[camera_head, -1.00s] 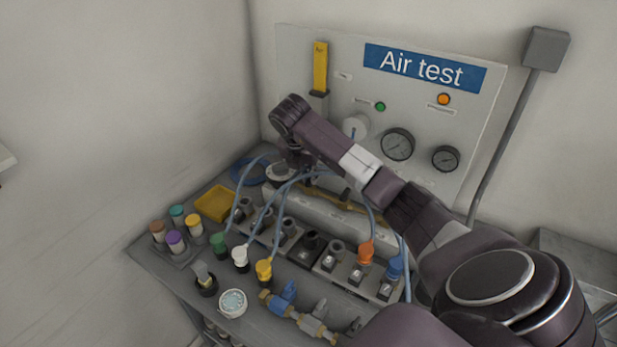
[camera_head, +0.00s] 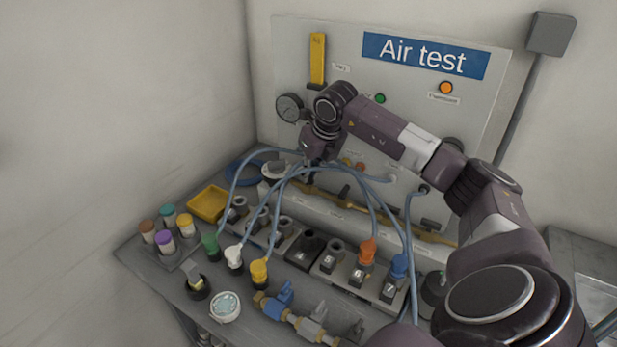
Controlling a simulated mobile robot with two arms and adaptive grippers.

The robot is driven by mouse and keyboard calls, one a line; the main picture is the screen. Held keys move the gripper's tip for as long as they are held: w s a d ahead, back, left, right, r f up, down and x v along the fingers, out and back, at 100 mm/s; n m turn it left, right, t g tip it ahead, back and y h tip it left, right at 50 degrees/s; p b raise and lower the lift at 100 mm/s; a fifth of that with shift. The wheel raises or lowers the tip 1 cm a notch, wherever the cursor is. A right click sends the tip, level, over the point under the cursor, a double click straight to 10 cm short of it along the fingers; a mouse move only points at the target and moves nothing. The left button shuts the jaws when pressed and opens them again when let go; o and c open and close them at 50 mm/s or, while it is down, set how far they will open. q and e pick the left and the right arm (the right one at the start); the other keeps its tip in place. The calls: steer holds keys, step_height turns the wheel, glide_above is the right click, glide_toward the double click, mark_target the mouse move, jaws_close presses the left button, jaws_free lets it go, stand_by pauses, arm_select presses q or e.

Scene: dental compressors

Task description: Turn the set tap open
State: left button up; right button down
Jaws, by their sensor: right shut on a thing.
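My right gripper (camera_head: 312,172) points down at the foot of the panel, just above the brass pipe (camera_head: 345,202) and among the blue hoses. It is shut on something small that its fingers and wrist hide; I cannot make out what. I cannot clearly pick out the set tap or read its label. A blue-handled valve (camera_head: 281,297) lies on the bench at the front, well away from the gripper. My left gripper is not in view.
The Air test panel (camera_head: 300,60) stands behind, with a gauge (camera_head: 289,107) at its left. Blue hoses arch from the green (camera_head: 210,244), white (camera_head: 233,256), yellow (camera_head: 259,271), orange (camera_head: 366,251) and blue (camera_head: 398,265) connectors. A yellow tray (camera_head: 208,203) lies at left.

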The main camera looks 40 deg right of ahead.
steer(key=n, duration=0.1)
steer(key=n+y, duration=0.1)
steer(key=shift+d+r+n, duration=0.15)
steer(key=shift+d+n, duration=0.05)
steer(key=shift+n, duration=0.1)
steer(key=shift+n+y, duration=0.5)
steer(key=shift+n, duration=0.8)
steer(key=c, duration=2)
jaws_free()
steer(key=v, duration=1.2)
steer(key=shift+w+d, duration=0.1)
steer(key=shift+w, duration=0.05)
